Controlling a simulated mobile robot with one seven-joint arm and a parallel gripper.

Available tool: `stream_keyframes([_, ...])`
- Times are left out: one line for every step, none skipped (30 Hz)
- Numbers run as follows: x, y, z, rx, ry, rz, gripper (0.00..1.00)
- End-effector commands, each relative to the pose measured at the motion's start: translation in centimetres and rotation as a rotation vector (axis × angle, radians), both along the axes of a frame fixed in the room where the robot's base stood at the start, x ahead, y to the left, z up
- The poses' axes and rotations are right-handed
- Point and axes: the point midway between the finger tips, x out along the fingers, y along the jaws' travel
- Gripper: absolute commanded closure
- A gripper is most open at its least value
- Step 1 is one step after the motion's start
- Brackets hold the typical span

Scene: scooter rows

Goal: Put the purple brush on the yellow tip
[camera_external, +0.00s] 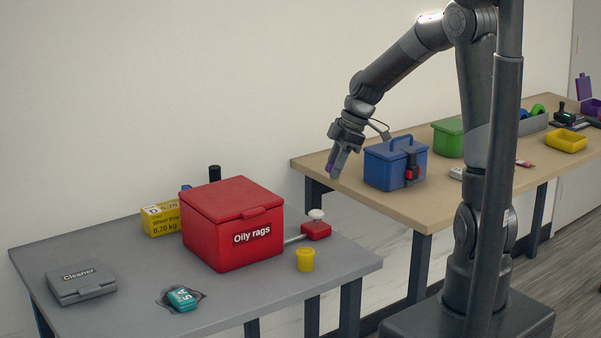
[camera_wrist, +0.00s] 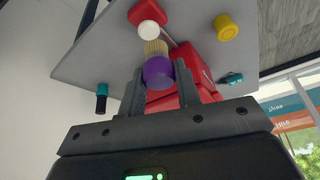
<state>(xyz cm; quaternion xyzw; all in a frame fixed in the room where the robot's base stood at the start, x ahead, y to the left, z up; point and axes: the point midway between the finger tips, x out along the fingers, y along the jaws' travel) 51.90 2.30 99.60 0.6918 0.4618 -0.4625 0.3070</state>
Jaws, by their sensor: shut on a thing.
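The purple brush (camera_wrist: 158,72) is between the fingers of my gripper (camera_wrist: 160,78), its pale bristles pointing away from the wrist. In the external view my gripper (camera_external: 338,162) is raised in the gap between the two tables, with a little purple of the brush (camera_external: 330,168) showing. No yellow thing is plainly marked as a tip. A small yellow lidded pot (camera_external: 305,259) stands on the grey table, apart from the gripper; it also shows in the wrist view (camera_wrist: 226,27).
The grey table (camera_external: 235,315) holds a red "Oily rags" box (camera_external: 215,240), a red block with a white knob (camera_external: 316,229), a teal item (camera_external: 182,298) and a grey case (camera_external: 80,284). A blue box (camera_external: 385,169) stands on the wooden table near my gripper.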

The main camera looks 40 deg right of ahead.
Motion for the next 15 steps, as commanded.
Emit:
stream_keyframes([-1.6, 0.6, 0.3, -0.001, 0.000, 0.074, 0.92])
stream_keyframes([-2.5, 1.0, 0.5, -0.002, -0.001, 0.124, 0.92])
stream_keyframes([-3.7, 1.5, 0.6, -0.001, -0.001, 0.187, 0.92])
stream_keyframes([-4.6, 1.9, 0.7, -0.001, 0.000, 0.233, 0.92])
stream_keyframes([-5.4, 2.2, 0.8, -0.002, 0.000, 0.276, 0.92])
stream_keyframes([-6.5, 2.6, 0.9, -0.002, -0.001, 0.332, 0.92])
stream_keyframes([-7.2, 2.9, 1.0, -0.001, 0.000, 0.369, 0.92])
stream_keyframes([-7.8, 3.1, 1.0, -0.001, 0.000, 0.403, 0.92])
stream_keyframes([-8.6, 3.3, 1.1, -0.002, -0.001, 0.442, 0.92])
stream_keyframes([-9.1, 3.5, 1.1, -0.001, 0.000, 0.468, 0.92])
stream_keyframes([-9.4, 3.7, 1.1, -0.001, 0.000, 0.489, 0.92])
stream_keyframes([-9.9, 3.9, 1.2, -0.002, -0.002, 0.513, 0.92])
stream_keyframes([-10.1, 4.0, 1.1, -0.001, -0.001, 0.527, 0.92])
stream_keyframes([-10.3, 4.2, 1.1, -0.001, 0.000, 0.538, 0.92])
stream_keyframes([-10.5, 4.5, 0.9, -0.001, 0.001, 0.549, 0.92])
